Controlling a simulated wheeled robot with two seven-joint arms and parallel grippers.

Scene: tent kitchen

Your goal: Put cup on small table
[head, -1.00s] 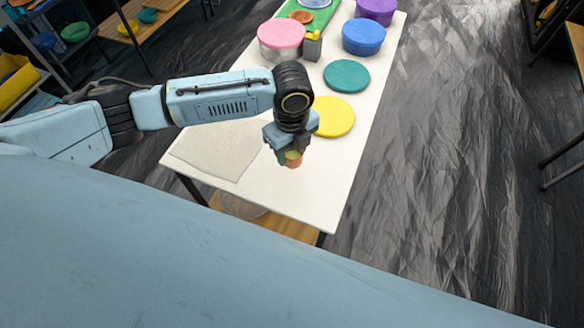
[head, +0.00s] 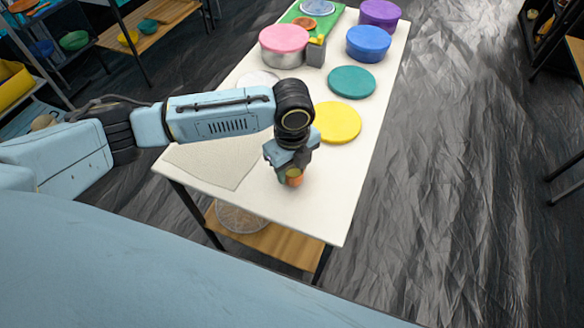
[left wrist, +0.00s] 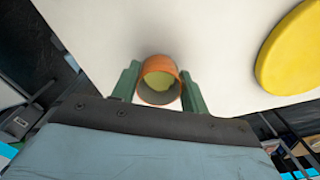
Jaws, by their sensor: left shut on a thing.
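My left gripper (head: 291,172) is shut on a small orange cup (head: 294,180), over the near part of the white table (head: 312,208). In the left wrist view the cup (left wrist: 158,96) sits between the two green fingers, its round opening showing a yellowish-green inside. The white table (left wrist: 225,50) lies behind it in that view. I cannot tell whether the cup's bottom touches the tabletop. My right gripper is not in view.
A yellow disc (head: 338,122) and a teal disc (head: 350,81) lie beyond the gripper. Pink-lidded (head: 284,40) and blue (head: 368,42) round containers stand farther back. A pale cloth (head: 215,155) lies left. The table's near right corner is bare.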

